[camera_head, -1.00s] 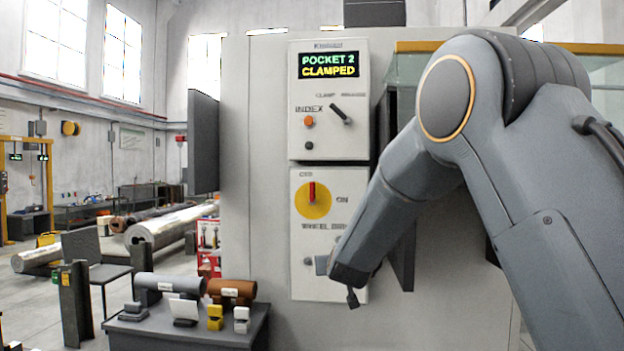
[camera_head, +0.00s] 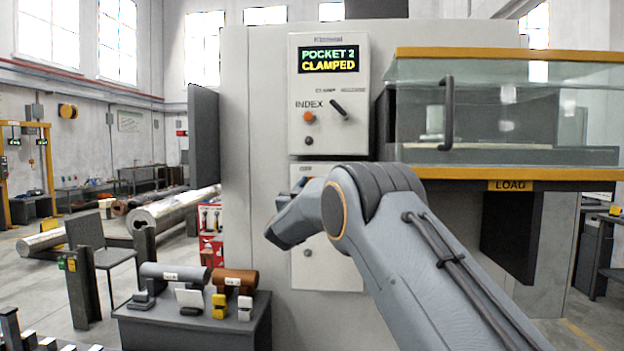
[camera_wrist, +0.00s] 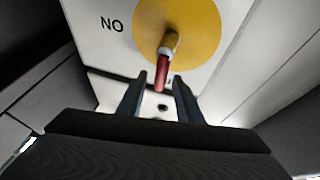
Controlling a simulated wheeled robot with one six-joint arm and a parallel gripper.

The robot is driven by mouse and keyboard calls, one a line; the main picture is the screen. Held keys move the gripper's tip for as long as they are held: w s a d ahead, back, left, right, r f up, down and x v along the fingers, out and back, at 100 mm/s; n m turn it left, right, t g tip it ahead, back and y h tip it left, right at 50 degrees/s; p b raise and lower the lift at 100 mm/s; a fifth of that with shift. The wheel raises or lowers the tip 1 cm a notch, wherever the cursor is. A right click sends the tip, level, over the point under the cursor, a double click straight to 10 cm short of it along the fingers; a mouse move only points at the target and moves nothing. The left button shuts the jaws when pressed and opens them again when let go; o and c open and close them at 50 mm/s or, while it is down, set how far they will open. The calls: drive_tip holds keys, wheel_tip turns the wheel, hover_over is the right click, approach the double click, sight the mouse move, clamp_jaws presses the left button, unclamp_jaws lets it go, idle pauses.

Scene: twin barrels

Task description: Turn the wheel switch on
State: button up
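The wheel switch is a yellow disc (camera_wrist: 205,35) with a red handle (camera_wrist: 161,72) on a pale panel. The wrist view is upside down, so the ON label (camera_wrist: 111,22) reads reversed on the left. The handle points down in this view, away from that label. My gripper (camera_wrist: 160,78) is open, with a finger on each side of the handle's end and visible gaps between. In the head view, my arm covers the switch and the fingers; part of the lower panel (camera_head: 335,275) and the OFF label (camera_head: 306,168) show.
The upper panel has a display (camera_head: 328,59) reading "POCKET 2 CLAMPED", an orange button (camera_head: 309,117) and a black lever (camera_head: 339,108). A glass-fronted chamber (camera_head: 520,110) is at right. A low table (camera_head: 200,330) with barrels and small blocks stands at lower left.

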drive_tip(key=shift+x, duration=0.9)
clamp_jaws()
